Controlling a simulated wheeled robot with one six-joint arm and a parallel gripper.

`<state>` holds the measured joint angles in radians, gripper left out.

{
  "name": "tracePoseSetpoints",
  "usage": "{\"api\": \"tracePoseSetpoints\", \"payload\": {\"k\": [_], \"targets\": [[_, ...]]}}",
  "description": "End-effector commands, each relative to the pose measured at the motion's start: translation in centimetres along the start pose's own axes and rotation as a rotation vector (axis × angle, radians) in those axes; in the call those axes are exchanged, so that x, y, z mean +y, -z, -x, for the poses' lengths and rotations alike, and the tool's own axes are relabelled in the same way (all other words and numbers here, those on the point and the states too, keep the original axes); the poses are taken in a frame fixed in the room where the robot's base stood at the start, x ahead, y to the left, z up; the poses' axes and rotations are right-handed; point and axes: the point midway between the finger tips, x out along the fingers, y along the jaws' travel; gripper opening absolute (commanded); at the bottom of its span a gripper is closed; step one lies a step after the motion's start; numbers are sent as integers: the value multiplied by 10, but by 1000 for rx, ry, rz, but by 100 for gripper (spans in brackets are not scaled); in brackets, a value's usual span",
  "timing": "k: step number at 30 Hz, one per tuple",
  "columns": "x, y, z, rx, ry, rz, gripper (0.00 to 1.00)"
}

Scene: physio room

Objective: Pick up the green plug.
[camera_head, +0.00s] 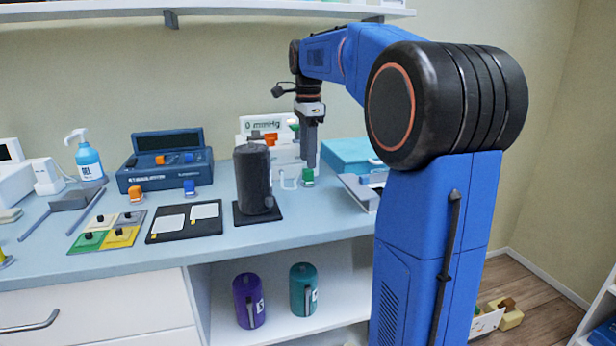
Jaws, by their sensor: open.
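The green plug (308,177) is a small green block on the blue-grey counter, right of the dark cylinder. My gripper (309,163) points straight down over it. The fingertips are at or just above the plug's top; I cannot tell whether they touch it or are around it. The jaws are open, but the gap between the fingers hardly shows from this side. An orange plug (136,194) and a blue plug (190,187) stand farther left on the counter.
A dark cylinder (254,180) on a black base stands close left of my gripper. A white mmHg device (285,150) is behind, a teal box (347,155) and a grey tray (360,193) to the right. A blue console (165,172) and colored pads (122,236) are left.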

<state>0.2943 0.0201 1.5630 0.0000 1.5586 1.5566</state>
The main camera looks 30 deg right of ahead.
Motion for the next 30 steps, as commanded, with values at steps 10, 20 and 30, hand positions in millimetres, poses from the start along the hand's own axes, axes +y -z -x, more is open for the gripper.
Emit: {"api": "tracePoseSetpoints", "payload": {"k": [10, 20, 30], "targets": [[0, 1, -35, 0, -2, 0, 44], [-1, 1, -54, 0, 0, 0, 44], [-1, 1, -54, 0, 0, 0, 9]]}}
